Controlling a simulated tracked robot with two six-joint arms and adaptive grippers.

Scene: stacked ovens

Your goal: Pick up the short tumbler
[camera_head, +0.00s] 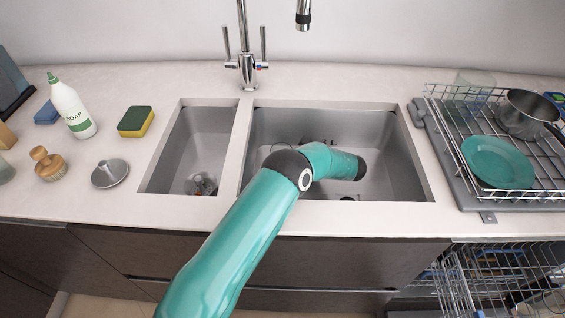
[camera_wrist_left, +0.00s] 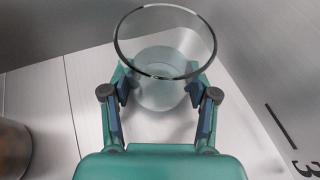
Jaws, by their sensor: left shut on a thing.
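The short tumbler (camera_wrist_left: 165,72) is a clear glass with a round open rim, seen from above and at an angle in the left wrist view. My left gripper (camera_wrist_left: 163,93) has a blue-padded finger on each side of the glass and is shut on it. In the head view my teal left arm reaches over the large sink basin (camera_head: 405,165). The arm hides my left gripper there, and I cannot make out the tumbler clearly. My right gripper is not in view.
A brown round object (camera_wrist_left: 13,148) stands at the left in the wrist view. The small basin (camera_head: 180,150) lies left of the large one. A chrome tap (camera_head: 246,65) stands behind. A dish rack (camera_head: 475,120) with a teal plate (camera_head: 497,160) and pot (camera_head: 525,113) is at right.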

